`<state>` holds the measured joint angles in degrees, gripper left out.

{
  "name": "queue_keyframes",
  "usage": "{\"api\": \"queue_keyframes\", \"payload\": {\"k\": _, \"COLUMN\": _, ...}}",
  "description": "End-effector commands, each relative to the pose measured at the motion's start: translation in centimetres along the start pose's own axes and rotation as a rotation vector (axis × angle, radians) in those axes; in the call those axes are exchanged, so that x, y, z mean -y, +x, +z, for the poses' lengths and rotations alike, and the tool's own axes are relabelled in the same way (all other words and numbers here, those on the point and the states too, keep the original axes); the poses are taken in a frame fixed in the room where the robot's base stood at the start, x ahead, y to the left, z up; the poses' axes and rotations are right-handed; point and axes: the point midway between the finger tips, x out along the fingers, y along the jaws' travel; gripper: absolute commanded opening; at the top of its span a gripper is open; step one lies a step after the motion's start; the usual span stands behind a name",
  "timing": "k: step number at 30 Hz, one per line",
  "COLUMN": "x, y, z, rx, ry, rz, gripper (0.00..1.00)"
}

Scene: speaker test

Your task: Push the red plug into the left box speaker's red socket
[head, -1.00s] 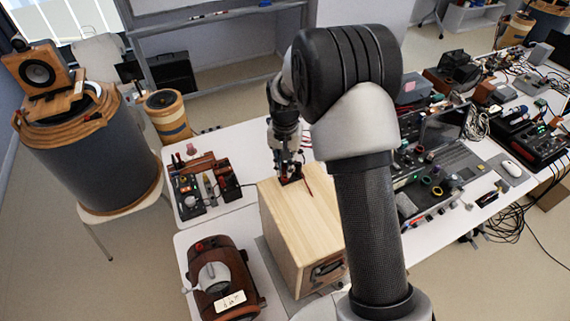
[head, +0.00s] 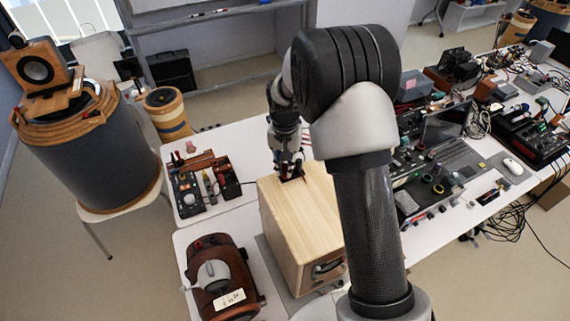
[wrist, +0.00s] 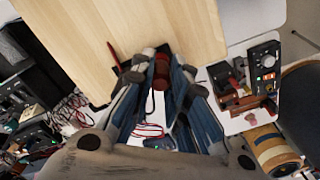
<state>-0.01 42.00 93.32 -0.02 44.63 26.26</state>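The pale wooden box speaker (head: 300,215) stands on the white table in the head view, and its wood panel (wrist: 75,30) fills the upper left of the wrist view. My gripper (head: 289,172) is at the speaker's far top edge. In the wrist view my gripper (wrist: 162,72) has its fingers closed around the red plug (wrist: 162,70), which lies at the panel's edge. A thin red piece (wrist: 113,56) shows on the panel left of the fingers. The red socket is hidden, and I cannot tell whether the plug touches it.
A brown wooden device (head: 217,275) stands left of the speaker. Small instruments (head: 205,185) sit behind it on the table. A laptop (head: 445,160) and crowded equipment lie to the right. Loose red and white cables (wrist: 150,130) show beyond my fingers.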

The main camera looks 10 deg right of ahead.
Motion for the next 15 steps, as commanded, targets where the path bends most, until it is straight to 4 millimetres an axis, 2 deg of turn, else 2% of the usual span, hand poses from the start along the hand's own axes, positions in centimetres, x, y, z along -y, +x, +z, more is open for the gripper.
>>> {"api": "queue_keyframes", "payload": {"k": 1, "x": -0.02, "y": 0.03, "z": 0.04, "rx": 0.001, "ry": 0.000, "rz": 0.001, "gripper": 0.19}}
{"api": "queue_keyframes", "payload": {"k": 9, "x": -0.01, "y": -0.01, "z": 0.02, "rx": 0.001, "ry": 0.000, "rz": 0.000, "gripper": 0.37}}
{"api": "queue_keyframes", "payload": {"k": 15, "x": -0.02, "y": -0.03, "z": 0.01, "rx": 0.000, "ry": 0.000, "rz": 0.000, "gripper": 0.37}}
